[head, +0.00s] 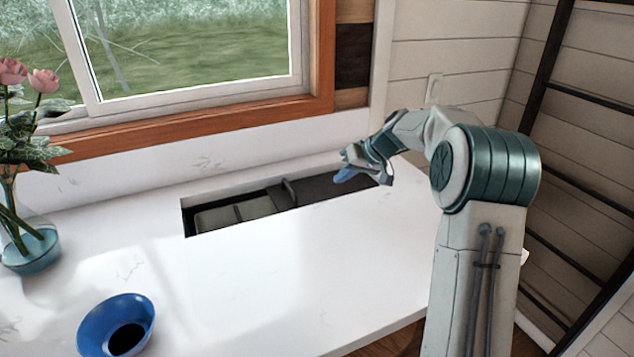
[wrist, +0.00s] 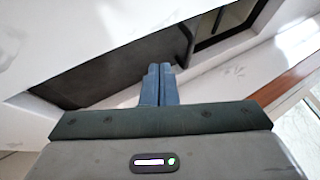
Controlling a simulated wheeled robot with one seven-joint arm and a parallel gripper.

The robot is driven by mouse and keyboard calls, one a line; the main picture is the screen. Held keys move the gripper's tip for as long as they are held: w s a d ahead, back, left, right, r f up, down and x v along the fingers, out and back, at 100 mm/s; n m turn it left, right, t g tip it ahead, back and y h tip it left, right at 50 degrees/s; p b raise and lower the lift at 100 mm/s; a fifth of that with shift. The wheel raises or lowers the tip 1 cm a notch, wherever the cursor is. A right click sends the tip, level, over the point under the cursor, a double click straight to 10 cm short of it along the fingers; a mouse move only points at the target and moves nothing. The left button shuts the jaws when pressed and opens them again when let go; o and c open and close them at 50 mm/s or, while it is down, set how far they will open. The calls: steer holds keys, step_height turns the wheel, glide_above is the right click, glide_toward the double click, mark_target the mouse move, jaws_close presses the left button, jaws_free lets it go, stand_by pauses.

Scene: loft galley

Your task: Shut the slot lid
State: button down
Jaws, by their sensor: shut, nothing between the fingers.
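The slot is a long recess (head: 187,219) in the white countertop under the window. Its dark slot lid (head: 318,187) covers the right part, and the left part is open, showing pale grey compartments (head: 216,217) inside. A raised dark handle (head: 289,191) stands at the lid's left edge. The wrist view also shows the lid (wrist: 110,72) and the handle (wrist: 187,42). My gripper (head: 343,176) is over the right part of the lid, to the right of the handle. Its blue fingers (wrist: 159,70) are together and empty. I cannot tell whether they touch the lid.
A glass vase (head: 35,249) with pink flowers stands at the far left. The window sill (head: 200,113) runs behind the slot. The countertop in front of the slot is clear.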

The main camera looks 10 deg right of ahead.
steer(key=p+x, duration=0.2)
steer(key=x, duration=0.7)
steer(key=shift+a+f+p, duration=0.2)
steer(key=shift+a+p, duration=0.05)
steer(key=shift+p, duration=0.15)
steer(key=a, duration=0.1)
steer(key=a+p, duration=0.1)
steer(key=a, duration=0.1)
steer(key=shift+s+a+r+p, duration=0.2)
steer(key=shift+r+p, duration=0.1)
steer(key=shift+r, duration=0.1)
steer(key=shift+a+f, duration=0.1)
steer(key=shift+a, duration=0.15)
